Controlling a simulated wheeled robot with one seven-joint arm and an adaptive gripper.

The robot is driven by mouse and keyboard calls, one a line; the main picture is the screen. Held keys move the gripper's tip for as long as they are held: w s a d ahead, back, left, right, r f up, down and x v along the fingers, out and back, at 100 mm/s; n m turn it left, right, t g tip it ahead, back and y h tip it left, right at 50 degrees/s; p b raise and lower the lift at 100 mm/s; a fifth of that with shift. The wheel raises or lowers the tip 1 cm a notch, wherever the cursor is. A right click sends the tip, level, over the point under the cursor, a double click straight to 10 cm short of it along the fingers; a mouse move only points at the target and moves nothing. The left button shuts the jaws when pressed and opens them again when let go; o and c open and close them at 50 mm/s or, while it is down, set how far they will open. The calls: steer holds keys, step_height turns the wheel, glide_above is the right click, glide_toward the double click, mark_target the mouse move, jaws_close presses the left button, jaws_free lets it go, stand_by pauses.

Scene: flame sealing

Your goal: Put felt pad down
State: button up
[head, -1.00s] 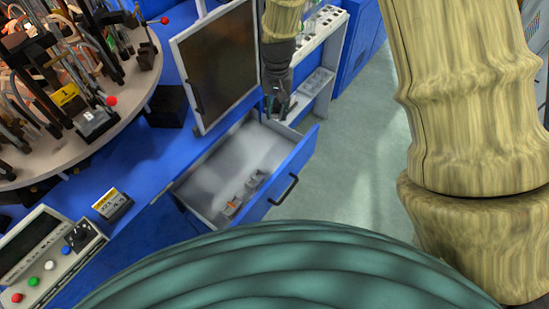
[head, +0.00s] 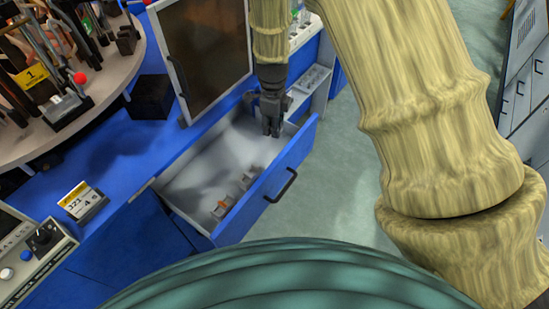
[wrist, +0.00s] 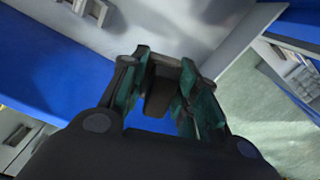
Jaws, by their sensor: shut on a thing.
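My gripper (head: 271,126) hangs pointing down over the far right part of the open drawer (head: 195,178). In the wrist view my gripper (wrist: 160,95) has its two green-lined fingers closed around a small dark brown-grey block, which I take to be the felt pad (wrist: 158,92). The pad is mostly hidden between the fingers and cannot be made out in the head view. I cannot tell how far the fingertips are above the drawer floor.
Small grey fittings (head: 248,181), one with orange, lie along the drawer's front side. A framed dark panel (head: 203,50) stands behind the drawer. A round table with tools (head: 70,95) is at left. The drawer's middle is clear.

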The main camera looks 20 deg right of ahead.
mark_target(274, 153)
step_height(274, 153, down, 2)
steer(key=m, duration=0.1)
steer(key=m+b, duration=0.1)
steer(key=m, duration=0.1)
steer(key=shift+w+d+f, duration=0.1)
steer(key=shift+f, duration=4.95)
steer(key=shift+f, duration=0.3)
steer(key=shift+s+f, duration=0.25)
steer(key=shift+f, duration=0.05)
steer(key=o, duration=1)
steer(key=shift+f, duration=0.1)
steer(key=shift+o, duration=0.2)
steer(key=shift+f, duration=0.15)
steer(key=shift+w+r, duration=0.15)
steer(key=shift+r, duration=0.05)
